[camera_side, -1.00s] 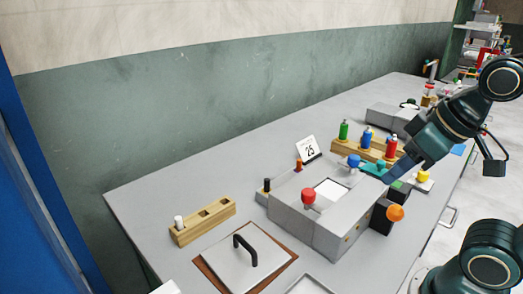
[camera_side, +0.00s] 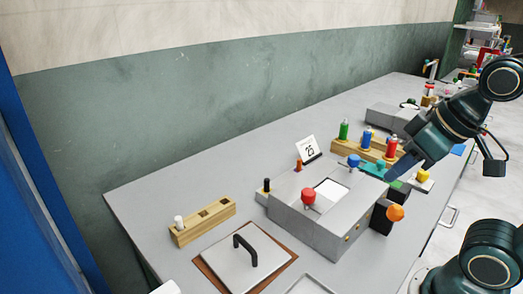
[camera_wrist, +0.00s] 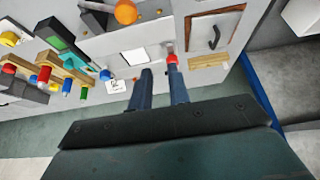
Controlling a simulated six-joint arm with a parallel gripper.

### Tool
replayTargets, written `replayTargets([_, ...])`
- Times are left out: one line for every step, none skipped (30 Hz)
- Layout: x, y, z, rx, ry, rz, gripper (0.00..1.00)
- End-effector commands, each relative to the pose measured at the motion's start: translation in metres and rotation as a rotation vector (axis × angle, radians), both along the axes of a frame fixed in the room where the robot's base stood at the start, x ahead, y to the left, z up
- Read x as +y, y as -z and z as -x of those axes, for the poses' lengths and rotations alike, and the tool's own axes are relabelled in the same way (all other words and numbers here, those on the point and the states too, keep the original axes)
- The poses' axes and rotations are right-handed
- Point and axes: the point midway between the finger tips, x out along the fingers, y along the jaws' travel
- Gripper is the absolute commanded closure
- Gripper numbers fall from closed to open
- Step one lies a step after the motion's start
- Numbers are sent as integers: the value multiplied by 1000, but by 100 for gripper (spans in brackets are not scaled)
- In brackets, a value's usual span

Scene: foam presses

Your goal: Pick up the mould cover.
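The mould cover (camera_side: 222,262) looks to be the flat light-grey plate with a black arched handle (camera_side: 245,248). It lies on a brown mat (camera_side: 290,262) at the front of the bench in the side view. In the wrist view the cover (camera_wrist: 204,40) is at the upper right, handle showing. My gripper (camera_side: 377,172) is far to the right of the cover in the side view, over the far side of the grey press. In the wrist view my gripper (camera_wrist: 159,71) has its two blue fingers apart with nothing between them.
The grey press (camera_side: 300,222) with red (camera_side: 309,196) and blue knobs stands between my gripper and the cover. A wooden block (camera_side: 203,221) with a white peg lies behind the cover. Bottles in a rack (camera_side: 366,151) and a "25" card (camera_side: 309,149) stand behind the press.

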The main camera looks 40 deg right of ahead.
Motion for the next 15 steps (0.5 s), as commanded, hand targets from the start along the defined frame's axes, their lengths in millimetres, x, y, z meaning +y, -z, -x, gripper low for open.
replayTargets([0, 0, 0, 0, 0, 0, 82])
replayTargets([0, 0, 0, 0, 0, 0, 82])
replayTargets([0, 0, 0, 0, 0, 0, 82])
replayTargets([0, 0, 0, 0, 0, 0, 82])
replayTargets([0, 0, 0, 0, 0, 0, 82])
replayTargets([0, 0, 0, 0, 0, 0, 82])
replayTargets([0, 0, 0, 0, 0, 0, 82])
replayTargets([0, 0, 0, 0, 0, 0, 82])
replayTargets([0, 0, -1, 1, 0, -1, 82])
replayTargets([1, 0, -2, 3, -1, -2, 82])
replayTargets([1, 0, -2, 4, -2, -4, 82])
replayTargets([2, 0, -4, 7, -2, -6, 82])
replayTargets([2, 0, -6, 11, -3, -8, 82])
replayTargets([3, 0, -8, 14, -6, -11, 82])
replayTargets([5, 0, -11, 20, -9, -15, 82])
